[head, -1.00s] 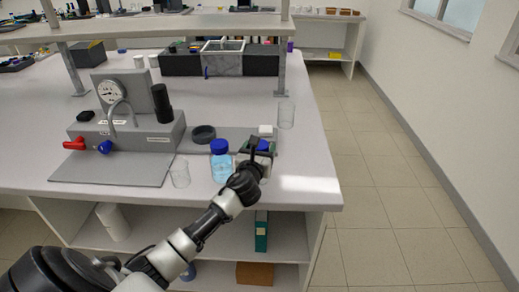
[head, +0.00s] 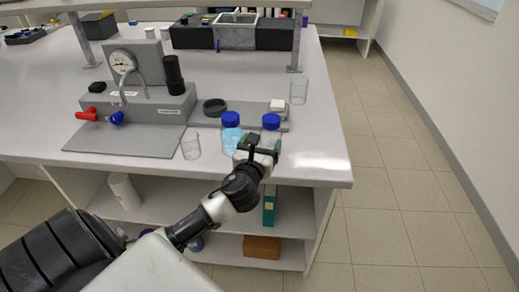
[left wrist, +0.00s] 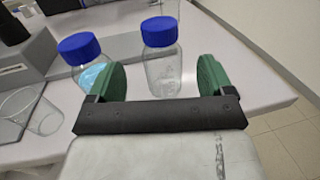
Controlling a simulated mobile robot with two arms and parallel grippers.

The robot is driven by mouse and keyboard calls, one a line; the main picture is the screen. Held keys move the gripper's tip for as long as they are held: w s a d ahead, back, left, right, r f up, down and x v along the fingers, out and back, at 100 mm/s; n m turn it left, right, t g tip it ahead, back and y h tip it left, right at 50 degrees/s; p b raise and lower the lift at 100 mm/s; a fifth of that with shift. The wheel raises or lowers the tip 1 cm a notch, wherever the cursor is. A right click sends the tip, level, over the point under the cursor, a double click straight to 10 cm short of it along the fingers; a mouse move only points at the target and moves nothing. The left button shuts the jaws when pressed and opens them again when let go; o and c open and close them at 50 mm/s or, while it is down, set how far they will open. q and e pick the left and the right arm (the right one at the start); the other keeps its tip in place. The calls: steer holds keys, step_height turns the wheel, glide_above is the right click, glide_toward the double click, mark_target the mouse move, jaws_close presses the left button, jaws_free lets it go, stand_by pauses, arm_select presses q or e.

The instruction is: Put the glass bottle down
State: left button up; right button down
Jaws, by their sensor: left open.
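The clear glass bottle (head: 271,122) with a blue cap stands upright near the bench's front edge. In the left wrist view the bottle (left wrist: 163,70) looks empty and stands just beyond the fingers, with a gap on either side. My left gripper (head: 258,148) is open, with green finger pads, in front of the bottle and holding nothing. A second blue-capped bottle (head: 231,130) with light blue liquid stands to its left; it also shows in the left wrist view (left wrist: 84,58), partly behind the left finger. My right gripper is not in view.
A clear beaker (head: 190,146) stands left of the bottles, and another (head: 298,91) stands at the right. The grey rig (head: 150,108) with a gauge is at the left. A dark ring (head: 214,107) and a white block (head: 277,105) sit behind the bottles.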

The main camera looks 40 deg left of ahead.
arm_select(q)
steer(key=shift+v, duration=0.95)
steer(key=s+d+f+n+g+h, duration=0.2)
steer(key=d+f+n+h, duration=0.15)
steer(key=f+n, duration=0.45)
steer(key=s+d+f+n+g+h, duration=0.15)
steer(key=d+f+n, duration=0.4)
steer(key=f, duration=0.55)
steer(key=s+f+n+g, duration=0.2)
steer(key=s+f+n, duration=0.1)
steer(key=f, duration=0.5)
steer(key=s+f+n+g, duration=0.2)
steer(key=s+f+n, duration=0.1)
steer(key=f, duration=0.4)
steer(key=s+f+n+g, duration=0.2)
steer(key=s+f, duration=0.5)
steer(key=s, duration=0.4)
steer(key=s+f+n+g, duration=0.3)
steer(key=s+f, duration=0.4)
steer(key=s, duration=0.3)
steer(key=s+d+f+n+g+h, duration=0.1)
steer(key=s+f+n+g, duration=0.2)
steer(key=s, duration=0.8)
step_height(320, 180, down, 4)
steer(key=shift+s+f+n, duration=0.1)
steer(key=shift+s+n, duration=0.2)
steer(key=shift+n, duration=0.75)
steer(key=shift+d, duration=0.15)
